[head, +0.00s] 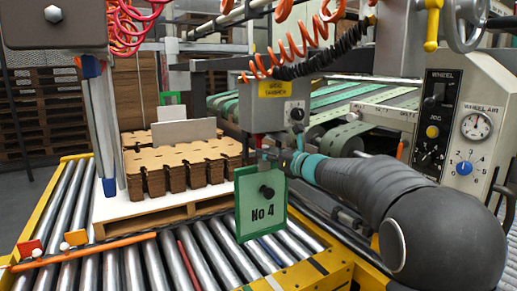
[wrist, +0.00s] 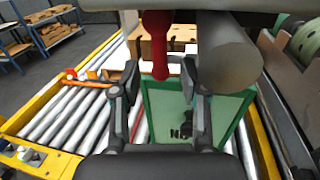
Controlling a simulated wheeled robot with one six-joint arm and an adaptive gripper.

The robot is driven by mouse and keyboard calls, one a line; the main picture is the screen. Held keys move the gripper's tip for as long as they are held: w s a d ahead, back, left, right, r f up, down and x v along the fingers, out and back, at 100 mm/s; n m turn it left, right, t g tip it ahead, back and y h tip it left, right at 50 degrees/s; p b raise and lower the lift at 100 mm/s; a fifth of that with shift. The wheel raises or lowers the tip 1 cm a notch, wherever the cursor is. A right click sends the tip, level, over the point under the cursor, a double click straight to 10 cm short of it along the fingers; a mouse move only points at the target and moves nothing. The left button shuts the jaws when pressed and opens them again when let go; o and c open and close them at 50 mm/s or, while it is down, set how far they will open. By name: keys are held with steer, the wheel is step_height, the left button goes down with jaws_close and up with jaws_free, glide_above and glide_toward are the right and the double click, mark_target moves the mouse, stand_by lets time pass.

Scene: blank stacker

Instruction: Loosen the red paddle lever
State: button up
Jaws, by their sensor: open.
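The red paddle lever (wrist: 157,45) hangs down from the grey box in the wrist view, with its rounded lower end between the fingertips of my gripper (wrist: 159,80). The fingers stand apart on either side of it; I cannot tell whether either touches it. In the head view my gripper (head: 276,158) is just under the grey control box (head: 277,112); the lever is small and mostly hidden there. A grey cylinder (wrist: 230,52) hangs close to the right of the lever in the wrist view.
Rollers (head: 150,265) in a yellow frame lie below. Cardboard stacks (head: 184,168) stand on a pallet at left. A control panel (head: 462,125) stands at right.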

mark_target(257, 144)
steer(key=shift+x, duration=2.35)
jaws_close()
